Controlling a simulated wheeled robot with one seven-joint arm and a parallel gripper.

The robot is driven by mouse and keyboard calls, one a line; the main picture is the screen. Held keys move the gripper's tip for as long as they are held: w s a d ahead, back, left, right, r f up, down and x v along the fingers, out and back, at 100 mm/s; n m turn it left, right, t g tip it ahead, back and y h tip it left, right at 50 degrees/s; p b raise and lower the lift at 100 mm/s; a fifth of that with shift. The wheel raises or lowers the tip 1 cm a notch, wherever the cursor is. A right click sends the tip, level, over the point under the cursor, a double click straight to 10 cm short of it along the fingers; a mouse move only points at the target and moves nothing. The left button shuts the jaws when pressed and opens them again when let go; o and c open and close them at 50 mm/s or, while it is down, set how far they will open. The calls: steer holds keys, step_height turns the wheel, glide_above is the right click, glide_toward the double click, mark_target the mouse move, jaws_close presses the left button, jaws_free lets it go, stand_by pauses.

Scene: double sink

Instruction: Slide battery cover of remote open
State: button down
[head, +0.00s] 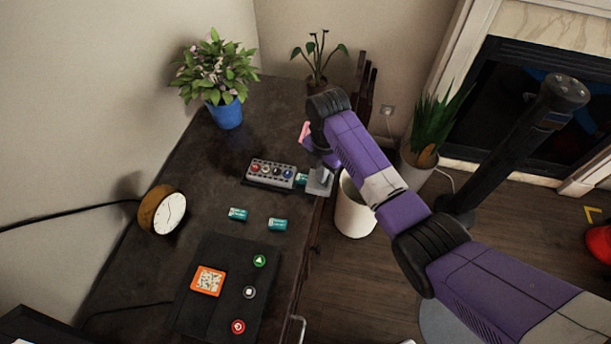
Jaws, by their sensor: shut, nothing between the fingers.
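The remote (270,173) is a grey block with several coloured round buttons, lying on a dark base on the dark table. A small teal part (301,179) shows at its right end, partly hidden by my gripper. My gripper (319,184) is at the remote's right end, near the table's right edge, and its fingers are shut and empty. Whether they touch the remote cannot be told. The battery cover cannot be made out clearly. Two teal batteries, a left one (237,214) and a right one (278,224), lie on the table in front of the remote.
A black panel (222,320) with an orange-framed square and round buttons lies at the front. A clock (163,211) stands left, a blue flowerpot (226,113) behind. A white bin (354,212) stands on the floor beside the table's right edge. Table left of the remote is clear.

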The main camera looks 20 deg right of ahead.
mark_target(328, 179)
steer(key=shift+s+d+f+p, duration=0.1)
steer(key=shift+s+d+p, duration=0.4)
steer(key=shift+s+d, duration=0.15)
stand_by(0.3)
steer(key=shift+w, duration=0.1)
step_height(328, 179, up, 7)
steer(key=p, duration=0.6)
stand_by(0.6)
